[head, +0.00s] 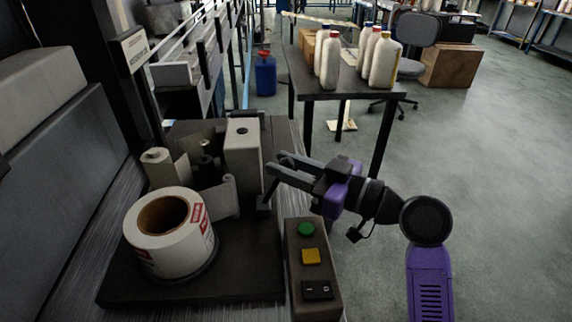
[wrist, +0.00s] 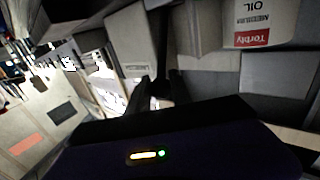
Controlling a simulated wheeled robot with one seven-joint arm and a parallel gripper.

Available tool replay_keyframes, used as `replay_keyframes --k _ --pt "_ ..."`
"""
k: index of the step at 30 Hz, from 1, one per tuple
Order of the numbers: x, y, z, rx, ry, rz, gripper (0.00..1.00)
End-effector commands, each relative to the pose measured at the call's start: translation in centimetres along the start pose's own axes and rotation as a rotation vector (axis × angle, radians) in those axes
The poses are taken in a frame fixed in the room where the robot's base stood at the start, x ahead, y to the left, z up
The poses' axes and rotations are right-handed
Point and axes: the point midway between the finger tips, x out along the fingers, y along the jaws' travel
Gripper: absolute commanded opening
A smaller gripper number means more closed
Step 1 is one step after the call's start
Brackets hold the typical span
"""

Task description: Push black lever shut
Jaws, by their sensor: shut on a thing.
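The black lever (head: 266,196) is a thin dark bar at the right side of the labelling machine, beside the grey upright block (head: 243,153). In the wrist view a dark bar that looks like the lever (wrist: 163,42) runs up from between the fingers. My gripper (head: 276,167) reaches in from the right, with its fingertips at the lever's upper end. It is shut on the lever; the fingers partly hide the contact. The fingers also show in the wrist view (wrist: 160,88).
A label roll (head: 141,229) sits on the machine's dark base plate (head: 240,275). A control box (head: 327,283) with green and yellow buttons stands below my gripper. Several white bottles (head: 384,62) stand on a dark table (head: 350,84) behind. The floor at right is clear.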

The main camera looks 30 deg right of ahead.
Motion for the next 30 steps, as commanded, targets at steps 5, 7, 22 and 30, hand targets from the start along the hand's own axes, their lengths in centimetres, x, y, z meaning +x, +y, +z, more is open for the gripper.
replay_keyframes --k 5,7,22,30 --pt "0.0 0.0 0.0 0.0 0.0 0.0 0.0" --pt "0.0 0.0 0.0 0.0 -0.001 0.0 0.0" --pt "2.4 -1.9 -1.0 0.001 0.002 -0.005 0.0" --pt "2.4 -1.8 -1.0 0.001 0.001 -0.004 0.48"
